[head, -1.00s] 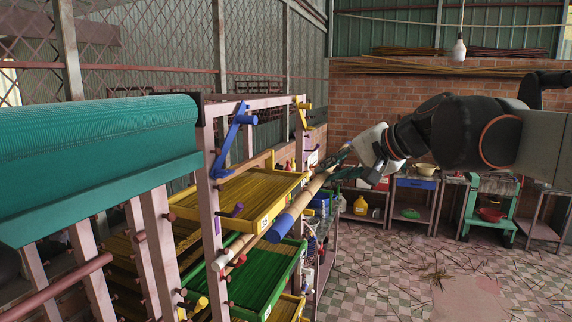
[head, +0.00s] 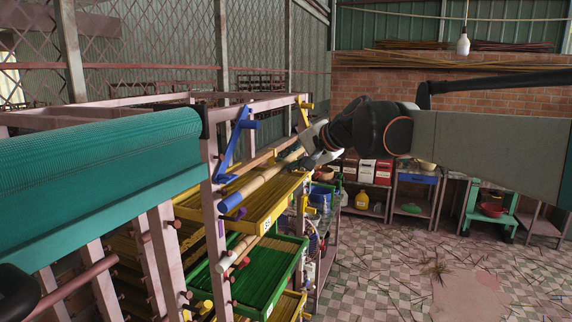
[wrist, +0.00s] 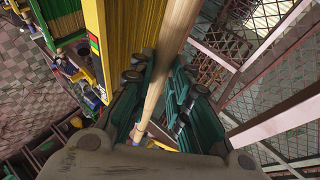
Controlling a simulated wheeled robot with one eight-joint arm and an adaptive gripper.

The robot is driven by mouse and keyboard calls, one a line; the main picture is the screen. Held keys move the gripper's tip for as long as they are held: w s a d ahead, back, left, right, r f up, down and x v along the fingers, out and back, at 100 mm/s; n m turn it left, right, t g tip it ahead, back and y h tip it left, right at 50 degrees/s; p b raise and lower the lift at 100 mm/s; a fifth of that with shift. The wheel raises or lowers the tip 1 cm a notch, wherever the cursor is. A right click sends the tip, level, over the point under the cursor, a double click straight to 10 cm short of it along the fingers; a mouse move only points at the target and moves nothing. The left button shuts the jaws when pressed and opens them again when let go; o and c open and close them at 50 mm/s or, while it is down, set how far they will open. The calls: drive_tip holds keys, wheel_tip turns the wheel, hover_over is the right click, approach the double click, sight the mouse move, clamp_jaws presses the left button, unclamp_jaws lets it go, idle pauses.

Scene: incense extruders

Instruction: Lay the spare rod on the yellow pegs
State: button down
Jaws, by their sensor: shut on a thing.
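The rod (head: 262,184) is pale wood with a blue near end (head: 230,203). My gripper (head: 303,157) is shut on it toward its far end and holds it slanting over the yellow tray of sticks. In the wrist view, the green fingers of my gripper (wrist: 158,92) close on both sides of the rod (wrist: 175,38). A yellow peg bracket (head: 304,104) is high on the far rack post; another yellow piece (head: 305,204) shows lower on that side. More yellow (head: 203,305) is low on the near post, partly hidden.
A blue bracket (head: 236,140) juts from the near post, close to the rod. Another pale rod (head: 236,252) lies lower, in front of the green tray (head: 290,262).

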drive_tip(key=shift+w+a, duration=0.75)
drive_tip(key=shift+a, duration=0.05)
drive_tip(key=shift+w+a+r+p, duration=0.1)
drive_tip(key=shift+w+a+p, duration=0.3)
drive_tip(key=f, duration=0.1)
drive_tip(key=f+p, duration=0.1)
drive_tip(key=shift+w+f, duration=0.2)
drive_tip(key=shift+f, duration=0.1)
drive_tip(key=shift+s+f, duration=0.25)
drive_tip(key=shift+f, duration=0.1)
drive_tip(key=shift+w+f, duration=0.1)
drive_tip(key=shift+w, duration=0.05)
drive_tip(key=c, duration=1.5)
unclamp_jaws()
